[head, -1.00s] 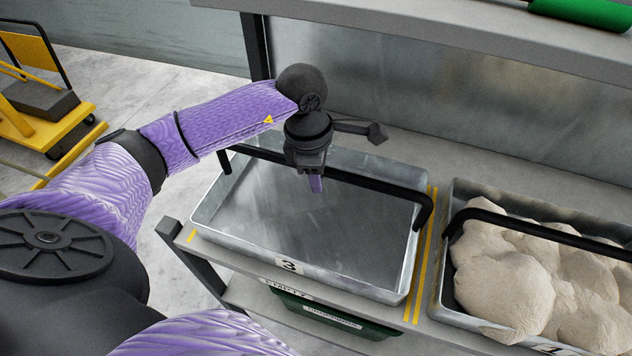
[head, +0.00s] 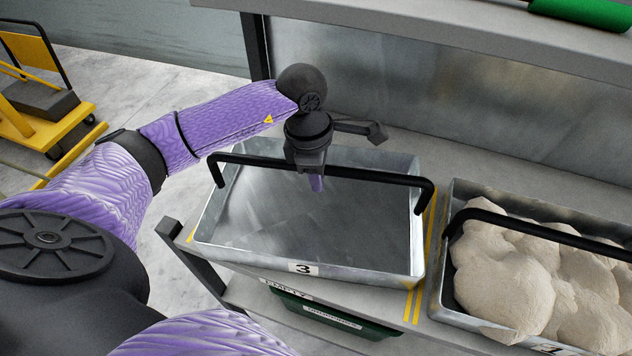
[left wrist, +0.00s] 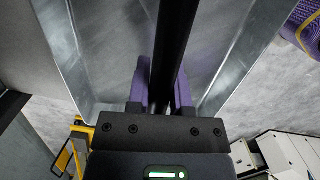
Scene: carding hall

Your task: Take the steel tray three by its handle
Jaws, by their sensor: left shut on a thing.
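The steel tray three (head: 300,228) is an empty, shallow metal tray with a "3" label on its front wall. It is at the shelf below me, and I cannot tell whether it sits flat or slightly raised. Its black bar handle (head: 375,177) arches across it from left to right. My left gripper (head: 317,182) comes down from above and is shut on the handle near its middle. In the left wrist view the purple fingers (left wrist: 164,88) lie on both sides of the handle bar (left wrist: 174,40). My right gripper is out of view.
A second steel tray (head: 437,305) filled with pale dough-like lumps stands close on the right, past yellow stripes (head: 421,283). A green bin (head: 335,315) is on the level below. A metal back panel (head: 400,85) and an upper ledge (head: 430,25) bound the shelf. A yellow cart (head: 30,110) stands far left.

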